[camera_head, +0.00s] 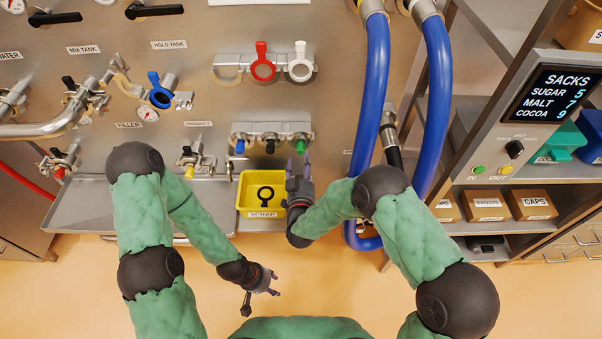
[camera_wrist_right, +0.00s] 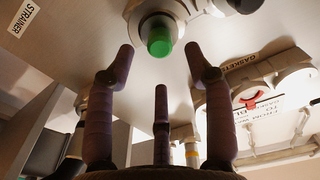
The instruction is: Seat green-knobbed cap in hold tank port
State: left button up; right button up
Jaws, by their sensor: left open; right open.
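The green-knobbed cap (camera_head: 301,141) sits at the right end of a wall rack (camera_head: 262,130), beside a black and a blue knob. My right gripper (camera_head: 298,170) is open and empty, just in front of the green knob. In the right wrist view the green knob (camera_wrist_right: 159,42) shows just beyond the spread fingers (camera_wrist_right: 160,62), roughly centred and apart from them. The HOLD TANK label (camera_head: 169,44) is on the panel, with blue-handled fitting (camera_head: 160,92) below it; I cannot tell the port opening itself. My left gripper (camera_head: 259,287) is open and empty, low over the floor.
A yellow scrap bin (camera_head: 245,205) holding a black ring stands left of my right gripper. Blue hoses (camera_head: 377,80) hang to its right. A steel tray (camera_head: 90,208) lies left.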

aim_at(301, 153)
jog(key=w+b, duration=0.2)
jog(key=w, duration=0.3)
jog(key=shift+f, duration=0.1)
jog(key=shift+w+b, duration=0.35)
jog(key=shift+w, duration=0.45)
jog(key=shift+r, duration=0.2)
jog(key=c, duration=0.9)
